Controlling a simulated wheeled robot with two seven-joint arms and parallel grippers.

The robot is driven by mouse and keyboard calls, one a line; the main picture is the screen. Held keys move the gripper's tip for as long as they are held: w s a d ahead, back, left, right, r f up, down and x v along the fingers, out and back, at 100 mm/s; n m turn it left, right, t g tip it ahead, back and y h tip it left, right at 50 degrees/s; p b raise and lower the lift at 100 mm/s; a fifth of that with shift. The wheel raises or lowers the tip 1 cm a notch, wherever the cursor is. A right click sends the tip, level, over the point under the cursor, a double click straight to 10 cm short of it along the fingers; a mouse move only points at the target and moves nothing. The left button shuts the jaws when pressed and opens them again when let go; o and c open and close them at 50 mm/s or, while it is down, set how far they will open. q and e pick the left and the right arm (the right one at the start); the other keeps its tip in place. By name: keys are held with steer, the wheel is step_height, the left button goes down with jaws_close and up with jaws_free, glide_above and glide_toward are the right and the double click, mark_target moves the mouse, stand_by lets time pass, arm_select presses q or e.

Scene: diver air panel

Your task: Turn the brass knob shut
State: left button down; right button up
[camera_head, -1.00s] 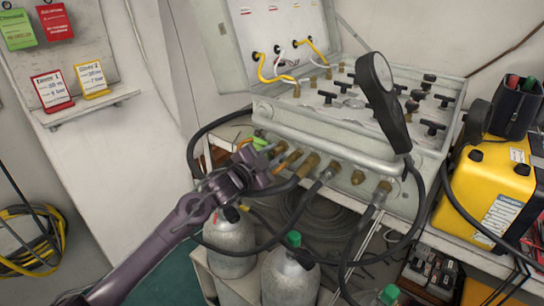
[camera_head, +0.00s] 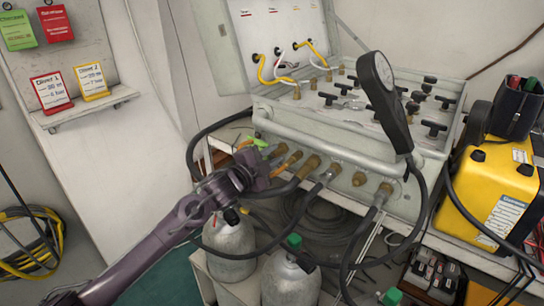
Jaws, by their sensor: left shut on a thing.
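The grey air panel case (camera_head: 345,140) stands open on a bench, with a row of brass fittings along its front face. My left gripper (camera_head: 264,162) reaches in from the lower left. It is shut at the left end of this row, on what looks like the brass knob (camera_head: 279,151). The jaws hide most of the knob, so I cannot tell how far it is turned. Another brass fitting (camera_head: 308,166) sits just to the right of the jaws, apart from them. My right gripper is not in view.
Grey cylinders (camera_head: 229,243) stand below the bench. Black hoses (camera_head: 420,205) loop in front of the panel. A black handheld gauge (camera_head: 385,95) rises over the panel's right part. A yellow case (camera_head: 490,190) stands at the right. Coloured tags (camera_head: 52,92) hang on the left wall.

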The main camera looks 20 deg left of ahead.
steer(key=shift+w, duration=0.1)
arm_select(q)
steer(key=c, duration=1.5)
jaws_free()
steer(key=shift+c, duration=0.2)
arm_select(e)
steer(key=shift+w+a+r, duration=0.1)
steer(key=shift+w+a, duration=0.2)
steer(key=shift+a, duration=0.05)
arm_select(q)
steer(key=shift+s, duration=0.15)
steer(key=v, duration=0.7)
steer(key=shift+s+a, duration=0.15)
steer(key=shift+s, duration=0.05)
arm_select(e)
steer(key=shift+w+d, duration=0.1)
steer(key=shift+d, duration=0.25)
